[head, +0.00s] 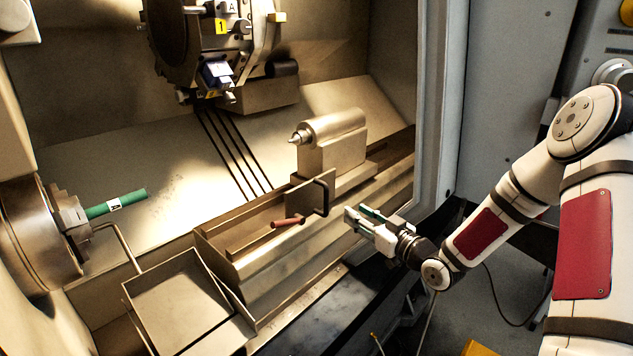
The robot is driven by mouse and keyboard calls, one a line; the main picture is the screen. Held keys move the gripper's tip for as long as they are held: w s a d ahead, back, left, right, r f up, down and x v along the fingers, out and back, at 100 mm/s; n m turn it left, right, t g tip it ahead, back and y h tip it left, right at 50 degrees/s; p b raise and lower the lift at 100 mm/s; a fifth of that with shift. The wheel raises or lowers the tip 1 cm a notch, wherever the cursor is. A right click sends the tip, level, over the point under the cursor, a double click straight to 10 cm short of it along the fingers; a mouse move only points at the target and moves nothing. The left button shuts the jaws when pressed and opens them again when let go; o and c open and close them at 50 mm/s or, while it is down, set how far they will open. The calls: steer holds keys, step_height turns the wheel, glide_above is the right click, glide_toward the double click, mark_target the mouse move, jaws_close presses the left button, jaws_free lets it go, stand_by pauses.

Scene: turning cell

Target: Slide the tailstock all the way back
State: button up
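The tailstock (333,140) is a metal block with a pointed centre facing left. It sits on the rail bed (345,217) towards the right part of the machine. A black handle (323,197) stands at its front, and a red-handled lever (288,222) lies low to the left of that. My gripper (356,214) is just right of and in front of the black handle, apart from it in the picture. Its two fingers show a gap between them, and nothing is seen held.
A chuck (38,240) at the left holds a green bar (118,203) marked A. A tool turret (205,45) hangs above at the back. A shallow metal tray (180,302) stands at front left. The door frame edge (437,100) is right of the opening, close to my arm.

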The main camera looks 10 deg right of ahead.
mark_target(328, 194)
steer(key=x, duration=1.3)
steer(key=shift+w+a, duration=0.2)
steer(key=shift+w, duration=0.15)
jaws_close()
